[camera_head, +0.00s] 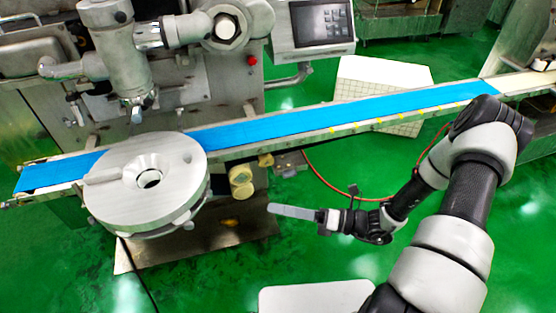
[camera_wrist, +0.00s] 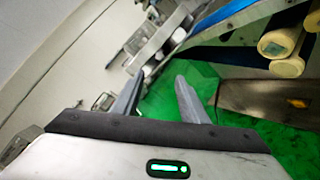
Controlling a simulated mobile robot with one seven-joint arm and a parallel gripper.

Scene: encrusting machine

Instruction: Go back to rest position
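My gripper (camera_head: 276,209) is in the middle of the head view, in front of the conveyor and right of the machine's round disc. It points left over the green floor, touching nothing. In the wrist view its two grey fingers (camera_wrist: 158,80) stand apart with green floor between them, so it is open and empty. My arm reaches in from the right side of the head view, bent at the elbow.
The encrusting machine's metal disc (camera_head: 128,205) is at the left. A blue conveyor belt (camera_head: 330,113) runs from it to the upper right. Cream rollers (camera_head: 241,180) sit below the belt, left of my gripper. A red cable (camera_head: 322,178) hangs behind it. Green floor around it is open.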

